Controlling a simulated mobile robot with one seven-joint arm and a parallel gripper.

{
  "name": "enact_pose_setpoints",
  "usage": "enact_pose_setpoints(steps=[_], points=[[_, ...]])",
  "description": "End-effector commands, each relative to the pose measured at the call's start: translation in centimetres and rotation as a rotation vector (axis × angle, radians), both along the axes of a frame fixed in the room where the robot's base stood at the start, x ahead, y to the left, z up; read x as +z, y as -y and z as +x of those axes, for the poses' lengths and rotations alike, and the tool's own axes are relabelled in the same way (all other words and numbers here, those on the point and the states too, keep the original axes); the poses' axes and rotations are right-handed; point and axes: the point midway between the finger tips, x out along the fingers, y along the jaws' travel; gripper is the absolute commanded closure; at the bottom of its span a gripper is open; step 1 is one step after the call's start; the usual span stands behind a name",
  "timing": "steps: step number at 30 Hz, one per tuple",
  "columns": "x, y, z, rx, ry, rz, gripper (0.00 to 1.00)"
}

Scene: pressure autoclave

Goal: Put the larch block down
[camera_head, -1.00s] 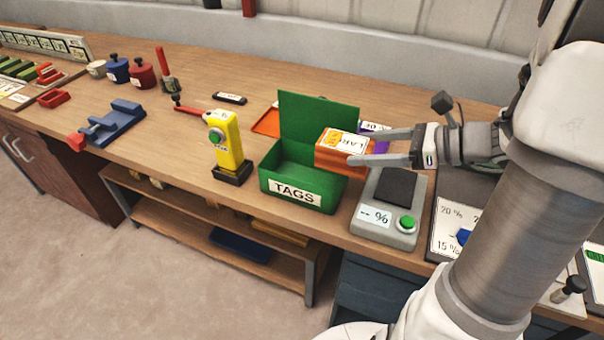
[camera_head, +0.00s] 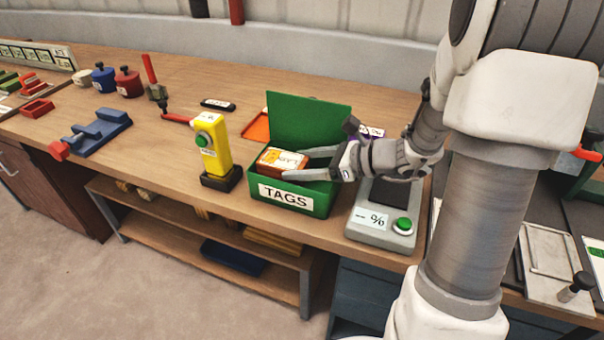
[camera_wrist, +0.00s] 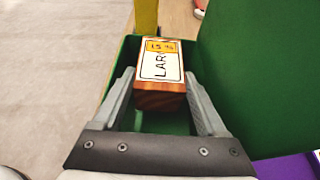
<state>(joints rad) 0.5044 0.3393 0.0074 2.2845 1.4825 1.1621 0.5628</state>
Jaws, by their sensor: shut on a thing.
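The larch block (camera_head: 283,161) is orange-brown wood with a white and yellow label. My gripper (camera_head: 303,164) is shut on it, with one finger along each side. The block is at the mouth of the open green TAGS box (camera_head: 299,199), between its walls. In the wrist view the block (camera_wrist: 160,95) sits between my two fingers (camera_wrist: 160,92), with the box's green interior around and below it. I cannot tell whether the block touches the box floor.
The box's raised green lid (camera_head: 309,119) stands behind the block. A yellow meter (camera_head: 214,148) stands left of the box, and a grey scale with a green button (camera_head: 380,215) stands right. An orange tray (camera_head: 257,127) lies behind.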

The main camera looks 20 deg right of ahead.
Motion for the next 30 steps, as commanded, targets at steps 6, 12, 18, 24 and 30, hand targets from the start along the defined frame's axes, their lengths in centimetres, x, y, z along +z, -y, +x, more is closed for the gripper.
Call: enact_pose_setpoints(steps=[6, 12, 18, 24, 30], points=[[-2.1, 0.0, 0.0, 0.000, 0.001, 0.001, 0.93], [-2.1, 0.0, 0.0, 0.000, 0.001, 0.000, 0.93], [-2.3, 0.0, 0.0, 0.000, 0.000, 0.000, 0.13], [-2.3, 0.0, 0.0, 0.000, 0.000, 0.000, 0.13], [-1.6, 0.6, -0.3, -0.003, 0.002, 0.000, 0.13]])
